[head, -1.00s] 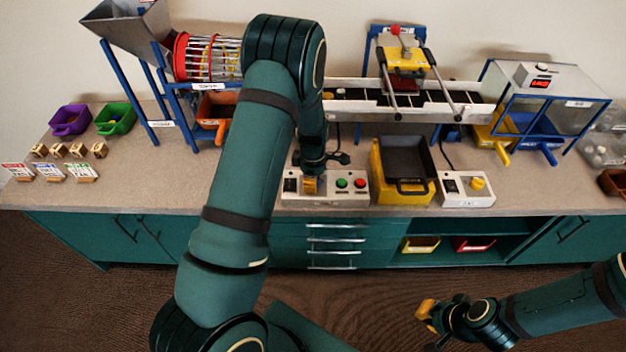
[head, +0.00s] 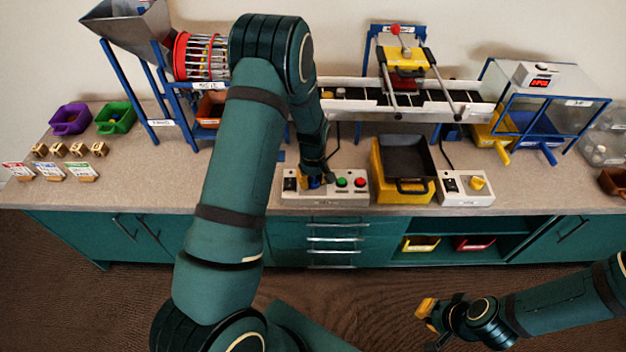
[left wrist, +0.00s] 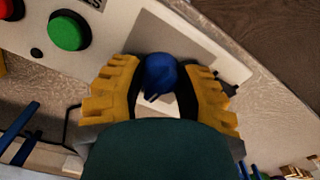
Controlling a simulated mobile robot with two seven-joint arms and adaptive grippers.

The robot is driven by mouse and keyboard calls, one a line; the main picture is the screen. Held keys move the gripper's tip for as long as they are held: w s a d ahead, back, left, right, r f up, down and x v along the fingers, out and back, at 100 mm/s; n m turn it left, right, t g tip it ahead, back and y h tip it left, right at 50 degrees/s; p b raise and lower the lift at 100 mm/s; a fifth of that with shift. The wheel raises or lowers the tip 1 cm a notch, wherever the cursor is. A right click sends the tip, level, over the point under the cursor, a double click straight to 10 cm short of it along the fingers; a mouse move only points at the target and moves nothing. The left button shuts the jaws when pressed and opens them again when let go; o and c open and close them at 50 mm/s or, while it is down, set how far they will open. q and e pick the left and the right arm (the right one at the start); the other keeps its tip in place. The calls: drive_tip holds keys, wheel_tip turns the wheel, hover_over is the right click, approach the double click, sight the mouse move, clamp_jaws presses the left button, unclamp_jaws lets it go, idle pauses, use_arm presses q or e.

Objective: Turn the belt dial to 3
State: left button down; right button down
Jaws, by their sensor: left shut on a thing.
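The belt dial shows in the left wrist view as a blue round knob (left wrist: 160,72) with a pointer, on a light control box (left wrist: 112,14). My left gripper (left wrist: 161,92) has its yellow fingers on both sides of the knob and is shut on it. In the head view my left gripper (head: 309,182) is down on the control box (head: 325,200), left of the green and red buttons. The dial's scale is not readable. My right gripper (head: 428,312) is over the floor at lower right, away from the bench; its opening is unclear.
A green button (left wrist: 67,31) sits close to the held knob. A black tray on a yellow base (head: 404,165) stands right of the box. Another box with a yellow knob (head: 478,183) is further right. The conveyor (head: 350,105) runs behind.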

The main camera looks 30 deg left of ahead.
sight(313, 178)
use_arm(q)
drive_tip(key=m, duration=0.5)
drive_tip(key=shift+m, duration=0.3)
drive_tip(key=m, duration=0.4)
drive_tip(key=shift+m+b, duration=0.3)
drive_tip(key=shift+b, duration=0.1)
drive_tip(key=shift+m, duration=0.3)
drive_tip(key=c, duration=0.5)
unclamp_jaws()
wheel_tip(313, 178, up, 12)
